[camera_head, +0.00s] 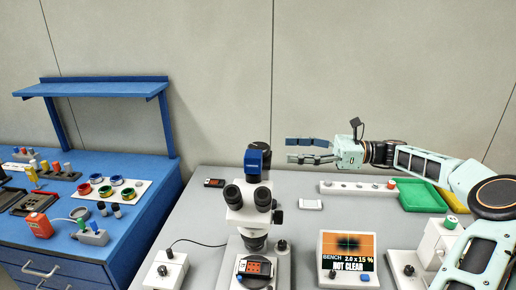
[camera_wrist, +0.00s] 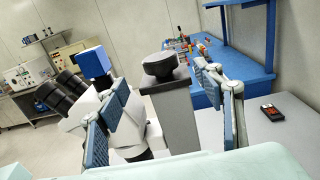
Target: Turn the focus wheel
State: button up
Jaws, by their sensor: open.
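The microscope (camera_head: 249,205) stands upright on the grey bench, with a white body, black eyepieces and a blue top part. A small dark knob (camera_head: 277,204), which looks like the focus wheel, sticks out on its right side. In the wrist view a dark round knob (camera_wrist: 160,65) on a grey block shows between the fingers, apart from them. My gripper (camera_head: 290,149) is open and empty, pointing left, above and to the right of the microscope. Its two blue-padded fingers (camera_wrist: 162,90) also frame the wrist view. The microscope head (camera_wrist: 112,100) lies partly behind the left finger.
A white strip (camera_head: 355,188), a green tray (camera_head: 420,196) and a white box (camera_head: 437,243) stand at the right. A blue bench (camera_head: 150,190) with many small parts is at the left.

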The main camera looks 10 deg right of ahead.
aim_at(258, 146)
jog(key=p+x, duration=0.1)
jog(key=x, duration=0.9)
jog(key=shift+a+f, duration=0.1)
jog(key=shift+c, duration=0.5)
jog(key=c, duration=1.1)
jog(key=shift+o, duration=0.2)
jog(key=shift+p, duration=0.3)
jog(key=shift+t, duration=0.3)
jog(key=shift+s+m+t+h+p, duration=0.1)
jog(key=shift+m+t+h+p, duration=0.4)
jog(key=shift+m+t, duration=0.6)
jog(key=m+t+h, duration=0.2)
jog(key=t, duration=0.1)
jog(key=shift+f+b, duration=0.1)
jog(key=shift+b, duration=0.2)
jog(key=shift+f+m+t+h+b, duration=0.15)
jog(key=shift+m+t+h+b, duration=0.55)
jog(key=shift+t+b, duration=0.2)
jog(key=shift+b, duration=0.4)
